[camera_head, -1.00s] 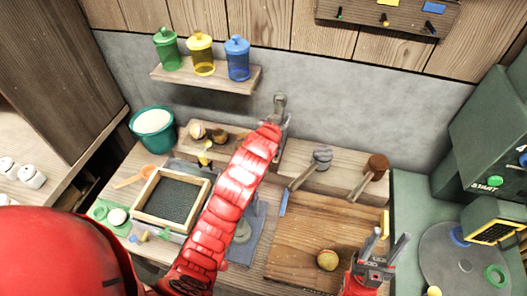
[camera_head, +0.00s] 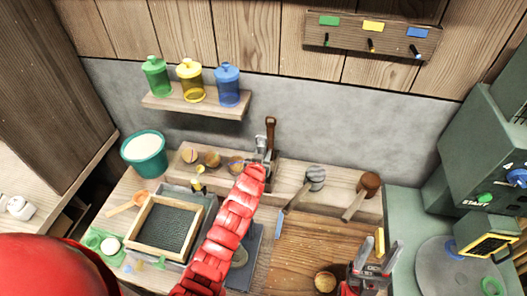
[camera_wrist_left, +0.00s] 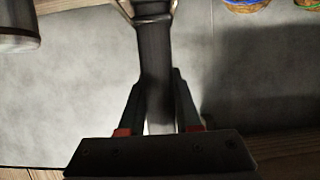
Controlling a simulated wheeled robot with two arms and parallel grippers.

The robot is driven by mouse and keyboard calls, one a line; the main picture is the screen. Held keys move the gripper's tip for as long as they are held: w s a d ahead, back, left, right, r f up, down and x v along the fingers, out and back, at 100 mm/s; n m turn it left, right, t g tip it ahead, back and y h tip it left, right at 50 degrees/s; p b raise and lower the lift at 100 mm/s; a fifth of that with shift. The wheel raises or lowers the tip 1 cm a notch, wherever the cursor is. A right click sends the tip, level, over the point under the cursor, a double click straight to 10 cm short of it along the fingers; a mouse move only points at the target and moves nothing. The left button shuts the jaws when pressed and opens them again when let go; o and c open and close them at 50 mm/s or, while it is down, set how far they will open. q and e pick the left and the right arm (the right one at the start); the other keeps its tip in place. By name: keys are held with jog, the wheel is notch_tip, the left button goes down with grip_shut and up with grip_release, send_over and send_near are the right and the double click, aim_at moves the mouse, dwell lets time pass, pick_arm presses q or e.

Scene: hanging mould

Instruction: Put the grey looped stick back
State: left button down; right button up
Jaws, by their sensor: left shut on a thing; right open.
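My left gripper (camera_head: 265,155) is shut on a dark stick, which stands up out of it near the grey wall. In the head view the stick's upper end (camera_head: 270,128) looks brownish. In the left wrist view the stick (camera_wrist_left: 155,60) is dark grey between the fingers (camera_wrist_left: 158,105), and part of a thin wire loop (camera_wrist_left: 124,10) shows at the top edge. A wooden rack (camera_head: 345,45) with green, yellow and blue labels and small dark pegs hangs on the wall at upper right. My right gripper (camera_head: 377,255) is open and empty at the board's right edge.
A shelf (camera_head: 160,103) with three coloured jars is on the wall at left. A green machine (camera_head: 480,150) stands right.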

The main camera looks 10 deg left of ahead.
pick_arm(q)
jog(key=shift+w+f, duration=0.1)
jog(key=c, duration=0.6)
grip_release()
jog(key=shift+r, duration=0.25)
jog(key=shift+s+f, duration=0.1)
jog(key=shift+s, duration=0.2)
jog(key=b+v, duration=0.3)
jog(key=v, duration=0.8)
jog(key=shift+s+b, duration=0.2)
jog(key=shift+b, duration=0.2)
jog(key=shift+s, duration=0.1)
